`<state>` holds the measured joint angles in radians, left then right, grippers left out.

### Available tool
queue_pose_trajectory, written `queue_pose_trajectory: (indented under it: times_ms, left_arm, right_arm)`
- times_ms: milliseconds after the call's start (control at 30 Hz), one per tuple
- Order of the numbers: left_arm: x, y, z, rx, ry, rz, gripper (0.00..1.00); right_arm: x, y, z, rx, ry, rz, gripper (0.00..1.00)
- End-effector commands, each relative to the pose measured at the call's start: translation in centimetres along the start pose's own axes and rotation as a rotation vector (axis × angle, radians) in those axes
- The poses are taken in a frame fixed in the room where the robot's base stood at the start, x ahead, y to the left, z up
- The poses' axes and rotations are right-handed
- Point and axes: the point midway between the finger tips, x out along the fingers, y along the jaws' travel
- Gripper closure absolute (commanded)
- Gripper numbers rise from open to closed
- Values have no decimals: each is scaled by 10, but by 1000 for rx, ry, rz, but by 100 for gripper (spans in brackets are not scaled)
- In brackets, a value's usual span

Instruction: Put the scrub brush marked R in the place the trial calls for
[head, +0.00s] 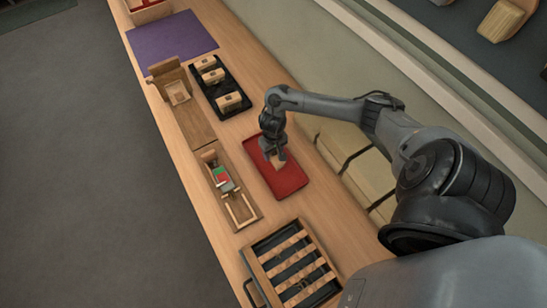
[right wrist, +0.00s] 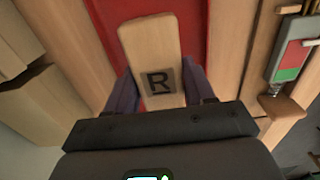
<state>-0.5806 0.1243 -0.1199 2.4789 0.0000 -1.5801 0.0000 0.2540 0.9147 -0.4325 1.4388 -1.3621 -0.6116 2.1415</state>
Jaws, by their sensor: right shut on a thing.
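The scrub brush marked R (right wrist: 152,45) is a light wooden block with a dark square bearing the letter R, in the right wrist view. My right gripper (head: 273,152) is shut on it, with one finger on each side of the block. In the head view the brush (head: 278,160) shows small below the fingers, over the red tray (head: 287,185). I cannot tell whether it touches the tray. The red tray also shows behind the brush in the right wrist view (right wrist: 192,14). My left gripper is not in view.
A black tray (head: 231,112) holds several wooden blocks. A wooden fixture with a red and green panel (head: 222,178) stands left of the red tray. A slatted rack (head: 291,262) is nearer. A purple mat (head: 172,40) and a wooden stand (head: 168,75) lie farther along the bench.

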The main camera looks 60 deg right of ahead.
Motion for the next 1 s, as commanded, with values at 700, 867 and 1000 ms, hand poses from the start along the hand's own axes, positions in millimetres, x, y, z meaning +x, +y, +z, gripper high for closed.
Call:
queue_pose_trajectory:
  times_ms: [700, 867, 1000]
  left_arm:
    - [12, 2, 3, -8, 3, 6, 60]
    - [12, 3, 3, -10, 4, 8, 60]
    - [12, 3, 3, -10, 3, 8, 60]
  right_arm:
    - [44, 4, -5, -1, 1, 0, 86]
    - [44, 4, -5, -1, 0, 0, 86]
    - [46, 5, -5, -1, 0, 0, 39]
